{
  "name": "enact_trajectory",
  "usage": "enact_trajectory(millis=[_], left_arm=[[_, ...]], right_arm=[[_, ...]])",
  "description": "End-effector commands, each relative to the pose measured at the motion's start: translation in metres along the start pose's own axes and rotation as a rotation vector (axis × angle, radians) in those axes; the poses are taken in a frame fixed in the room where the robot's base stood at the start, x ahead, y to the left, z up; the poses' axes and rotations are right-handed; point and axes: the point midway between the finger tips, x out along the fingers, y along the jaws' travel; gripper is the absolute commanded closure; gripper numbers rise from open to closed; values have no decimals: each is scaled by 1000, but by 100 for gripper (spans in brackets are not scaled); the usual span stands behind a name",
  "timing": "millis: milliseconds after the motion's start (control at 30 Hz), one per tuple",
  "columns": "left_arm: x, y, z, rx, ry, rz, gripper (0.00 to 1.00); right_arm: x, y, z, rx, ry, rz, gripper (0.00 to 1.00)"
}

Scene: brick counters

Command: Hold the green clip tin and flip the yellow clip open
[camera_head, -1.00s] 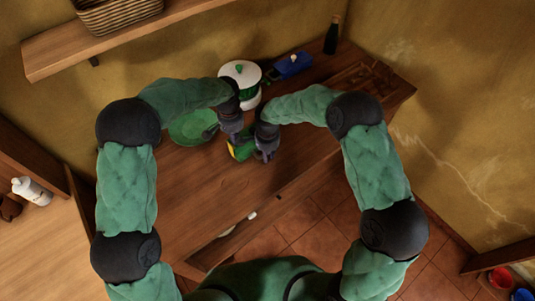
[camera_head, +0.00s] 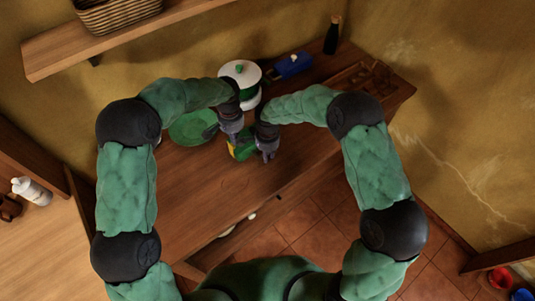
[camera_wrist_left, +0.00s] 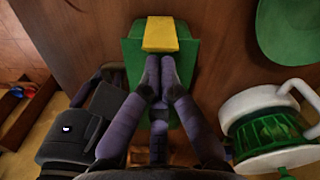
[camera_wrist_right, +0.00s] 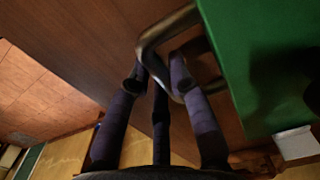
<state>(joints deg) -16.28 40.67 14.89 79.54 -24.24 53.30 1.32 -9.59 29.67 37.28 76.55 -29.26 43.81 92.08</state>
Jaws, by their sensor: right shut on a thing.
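The green clip tin (camera_head: 243,150) is over the wooden counter between my grippers, partly hidden by them in the head view. Its yellow clip (camera_wrist_left: 160,34) lies across one end of the green top in the left wrist view. My left gripper (camera_wrist_left: 159,72) has its fingertips together over the green top, just short of the clip; contact is unclear. My right gripper (camera_wrist_right: 158,78) is shut on the tin's metal handle (camera_wrist_right: 150,40), beside the green wall. I cannot tell whether the tin rests on the counter.
A green plate (camera_head: 190,127) lies left of the grippers. A white-lidded green pot (camera_head: 241,72) and a blue box (camera_head: 293,65) stand behind. A dark bottle (camera_head: 333,36) is at the back right. The front left of the counter (camera_head: 195,190) is clear.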

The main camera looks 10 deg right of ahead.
Motion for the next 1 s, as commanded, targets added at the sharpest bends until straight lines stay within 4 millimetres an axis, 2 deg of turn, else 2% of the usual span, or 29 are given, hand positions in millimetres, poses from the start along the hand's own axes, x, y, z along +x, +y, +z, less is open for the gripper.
enact_trajectory(millis=[367,1000], left_arm=[[0,-1,1,0,0,0,100],[0,-11,20,0,0,0,100]], right_arm=[[0,0,0,0,0,0,100],[0,0,0,0,0,-1,100]])
